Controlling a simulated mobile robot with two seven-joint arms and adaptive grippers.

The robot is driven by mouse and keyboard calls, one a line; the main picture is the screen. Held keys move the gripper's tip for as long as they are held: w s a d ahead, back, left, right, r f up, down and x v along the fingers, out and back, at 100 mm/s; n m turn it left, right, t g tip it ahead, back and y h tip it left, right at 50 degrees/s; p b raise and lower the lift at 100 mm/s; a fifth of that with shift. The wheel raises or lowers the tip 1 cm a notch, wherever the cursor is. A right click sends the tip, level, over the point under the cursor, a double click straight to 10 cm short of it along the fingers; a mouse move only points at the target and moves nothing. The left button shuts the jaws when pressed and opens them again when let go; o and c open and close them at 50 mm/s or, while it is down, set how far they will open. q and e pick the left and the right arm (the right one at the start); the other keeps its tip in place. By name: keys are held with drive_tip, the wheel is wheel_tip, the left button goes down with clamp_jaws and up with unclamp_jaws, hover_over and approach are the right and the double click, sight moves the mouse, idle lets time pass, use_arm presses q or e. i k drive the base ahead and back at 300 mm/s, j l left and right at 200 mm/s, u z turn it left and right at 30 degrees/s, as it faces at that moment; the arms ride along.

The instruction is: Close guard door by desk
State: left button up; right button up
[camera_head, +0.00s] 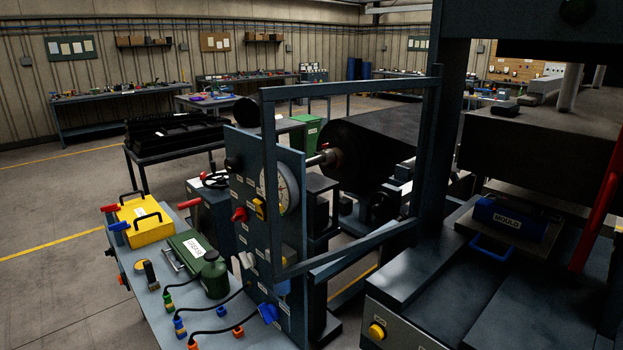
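The guard door by the desk appears as an open dark blue-grey rectangular frame (350,86) in the middle of the camera_head view. It stands upright at an angle, between the control panel (236,200) on the desk and the press post (447,120). I see through it to a large black roller. Which edge is hinged I cannot tell. The desk (150,300) is at the lower left. Neither of my grippers is in view.
A yellow box (146,219), a green case (193,253) and a green canister (214,274) stand on the desk with several cables. A blue mould (510,220) sits on the press at right, near a red bar (601,200). Floor at left is clear.

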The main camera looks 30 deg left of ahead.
sight(267, 95)
drive_tip(key=k+j+z, duration=0.2)
drive_tip(key=j, duration=0.3)
drive_tip(key=k+j+z, duration=0.15)
drive_tip(key=j, duration=0.35)
drive_tip(key=k+j+z, duration=0.2)
drive_tip(key=j, duration=0.3)
drive_tip(key=k+j+z, duration=0.15)
drive_tip(key=j, duration=0.3)
drive_tip(key=k+j+z, duration=0.2)
drive_tip(key=j+z, duration=0.2)
drive_tip(key=j, duration=0.65)
drive_tip(key=j+z, duration=0.25)
drive_tip(key=j, duration=0.55)
drive_tip(key=j+z, duration=0.2)
drive_tip(key=j, duration=0.65)
drive_tip(key=k+l+z, duration=0.15)
drive_tip(key=k+l, duration=0.2)
